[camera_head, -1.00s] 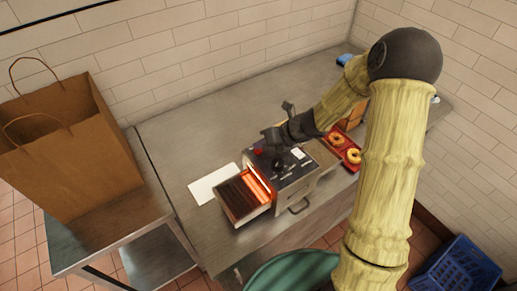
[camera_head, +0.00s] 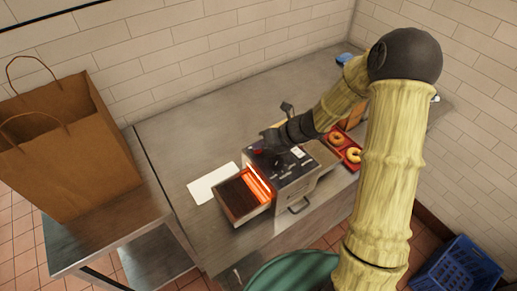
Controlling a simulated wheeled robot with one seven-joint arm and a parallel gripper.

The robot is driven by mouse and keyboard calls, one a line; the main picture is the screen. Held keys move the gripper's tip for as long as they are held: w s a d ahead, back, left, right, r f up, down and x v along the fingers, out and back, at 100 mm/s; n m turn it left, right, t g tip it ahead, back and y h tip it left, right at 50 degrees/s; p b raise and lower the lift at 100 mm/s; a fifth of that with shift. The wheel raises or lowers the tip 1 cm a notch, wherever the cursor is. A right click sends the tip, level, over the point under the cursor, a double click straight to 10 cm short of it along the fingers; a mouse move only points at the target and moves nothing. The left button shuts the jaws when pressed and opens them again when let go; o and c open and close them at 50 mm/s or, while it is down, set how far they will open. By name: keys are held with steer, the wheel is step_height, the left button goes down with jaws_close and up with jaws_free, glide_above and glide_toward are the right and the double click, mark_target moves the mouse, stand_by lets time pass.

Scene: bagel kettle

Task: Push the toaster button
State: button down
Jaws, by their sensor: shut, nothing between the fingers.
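The toaster (camera_head: 283,171) is a dark metal box on the steel counter, with its glowing orange heating slot (camera_head: 258,184) on its left side. A small red spot (camera_head: 257,152) shows on its top near the back left, and a white patch lies on the top at the right. I cannot tell for sure which of these is the button. My gripper (camera_head: 268,137) is dark and shut, with nothing held. It is over the back part of the toaster's top, close to the red spot. Whether it touches the surface cannot be told.
A red tray (camera_head: 347,156) with bagels lies right of the toaster. A white sheet (camera_head: 213,183) lies on the counter to the left. A brown paper bag (camera_head: 75,155) stands on a side table. A green round object (camera_head: 295,272) and a blue crate (camera_head: 459,268) are in front.

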mark_target(261, 152)
steer(key=shift+s, duration=0.1)
steer(key=shift+r+p, duration=0.25)
steer(key=shift+p, duration=0.05)
steer(key=shift+d+r, duration=0.1)
steer(key=shift+r, duration=0.1)
step_height(261, 152, up, 6)
steer(key=p, duration=0.6)
stand_by(0.3)
